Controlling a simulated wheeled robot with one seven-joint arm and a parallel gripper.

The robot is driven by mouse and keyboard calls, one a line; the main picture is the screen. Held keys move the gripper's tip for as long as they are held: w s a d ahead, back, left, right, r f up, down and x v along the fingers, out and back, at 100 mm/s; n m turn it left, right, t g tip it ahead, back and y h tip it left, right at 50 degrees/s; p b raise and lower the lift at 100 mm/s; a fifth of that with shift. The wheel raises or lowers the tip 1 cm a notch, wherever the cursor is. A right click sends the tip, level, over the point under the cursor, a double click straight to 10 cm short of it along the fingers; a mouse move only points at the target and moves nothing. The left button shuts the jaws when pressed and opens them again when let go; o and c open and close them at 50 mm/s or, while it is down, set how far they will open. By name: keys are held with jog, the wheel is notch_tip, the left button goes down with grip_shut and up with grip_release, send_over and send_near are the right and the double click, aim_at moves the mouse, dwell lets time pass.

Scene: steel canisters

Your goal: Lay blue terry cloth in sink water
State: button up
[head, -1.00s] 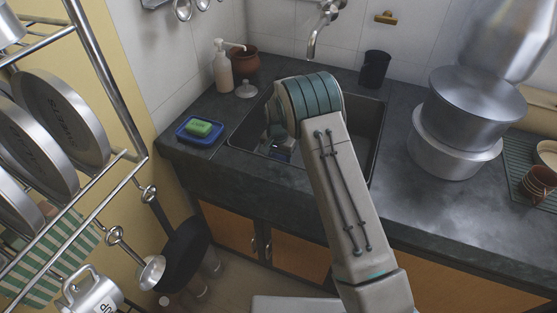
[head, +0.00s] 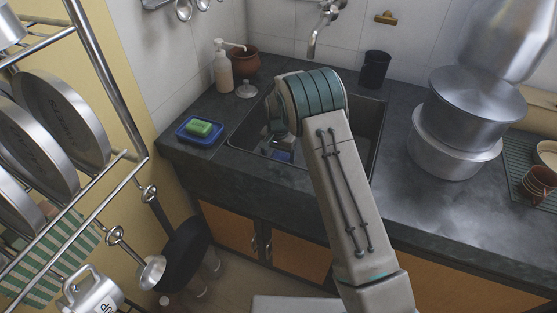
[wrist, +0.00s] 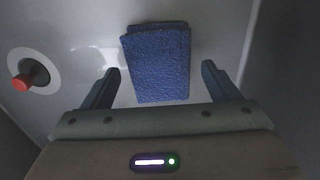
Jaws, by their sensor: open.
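The blue terry cloth (wrist: 157,65) lies folded in the sink, in the middle of the wrist view. A small bit of blue shows in the sink in the head view, below my wrist. My gripper (wrist: 160,82) is open and empty, its two fingers apart on either side of the near part of the cloth and not closed on it. The dark sink (head: 365,140) is largely hidden by my arm in the head view. Its pale floor (wrist: 215,25) shows in the wrist view; I cannot tell the water's depth.
A drain with a red plug (wrist: 22,82) is left of the cloth. A blue soap dish (head: 190,137) with green soap, a pump bottle (head: 222,72) and a brown pot (head: 245,62) stand left of the sink. A black cup (head: 375,70) stands behind it. Steel pots (head: 455,150) stand right.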

jog(key=s+d+r, duration=0.2)
jog(key=d+r, duration=0.1)
jog(key=r, duration=0.6)
jog(key=s+d+r, duration=0.3)
jog(key=r, duration=0.6)
jog(key=s+d+r+n+t, duration=0.1)
jog(key=s+d+r, duration=0.2)
jog(key=s+r, duration=0.15)
jog(key=s+d+r+n, duration=0.1)
jog(key=s+d+r, duration=0.2)
jog(key=s, duration=0.2)
jog(key=s+d+n, duration=0.1)
jog(key=s+d, duration=0.2)
jog(key=s, duration=0.7)
jog(key=s+d+n+t, duration=0.1)
jog(key=s+d, duration=0.2)
jog(key=s, duration=0.6)
jog(key=shift+s+r, duration=0.3)
jog(key=shift+s, duration=0.1)
notch_tip(320, 180, up, 8)
jog(key=p, duration=0.8)
jog(key=shift+d+r+t, duration=0.2)
jog(key=shift+t, duration=0.2)
jog(key=shift+w, duration=0.1)
